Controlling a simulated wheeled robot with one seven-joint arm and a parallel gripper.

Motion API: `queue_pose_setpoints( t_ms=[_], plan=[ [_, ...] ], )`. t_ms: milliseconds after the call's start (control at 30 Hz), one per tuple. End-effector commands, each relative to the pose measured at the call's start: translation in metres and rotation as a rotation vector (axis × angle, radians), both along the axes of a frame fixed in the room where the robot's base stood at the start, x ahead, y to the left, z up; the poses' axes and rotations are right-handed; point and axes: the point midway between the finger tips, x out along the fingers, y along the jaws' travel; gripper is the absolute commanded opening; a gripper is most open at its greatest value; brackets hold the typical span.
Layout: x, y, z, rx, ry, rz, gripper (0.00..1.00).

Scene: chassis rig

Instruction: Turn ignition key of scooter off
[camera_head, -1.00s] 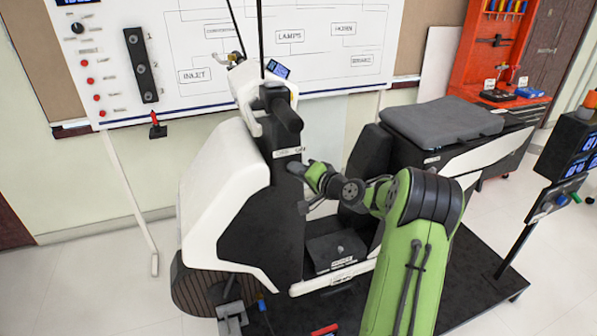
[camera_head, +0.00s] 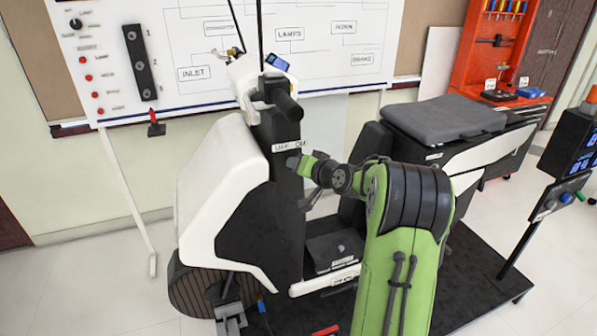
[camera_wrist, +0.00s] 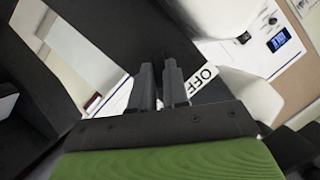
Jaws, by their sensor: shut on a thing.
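The scooter (camera_head: 232,205) is a white and black rig standing on a dark platform. Its black front column carries a small white OFF/ON label (camera_head: 289,146) below the handlebar. My green and black gripper (camera_head: 294,162) is at the column just under this label. In the wrist view, the two dark fingers (camera_wrist: 160,84) are close together against the dark column, beside the OFF end of the label (camera_wrist: 203,80). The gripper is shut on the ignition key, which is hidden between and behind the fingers. I cannot tell the key's angle.
A white diagram board (camera_head: 290,60) stands behind the scooter. The grey seat (camera_head: 445,118) is right of my arm, and a display stand (camera_head: 570,150) is at the far right. Tiled floor (camera_head: 90,280) is clear at the left.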

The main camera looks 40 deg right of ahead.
Motion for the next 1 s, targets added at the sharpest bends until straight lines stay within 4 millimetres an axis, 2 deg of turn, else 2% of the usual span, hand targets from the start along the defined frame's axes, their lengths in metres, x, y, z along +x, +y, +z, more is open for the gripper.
queue_pose_setpoints(
  t_ms=[500,1000],
  plan=[
    [0.002,0.0055,-0.0012,-0.433,0.108,0.003,0.0],
    [0.0019,0.0057,-0.0001,-0.607,0.158,0.003,0.0]
  ],
)
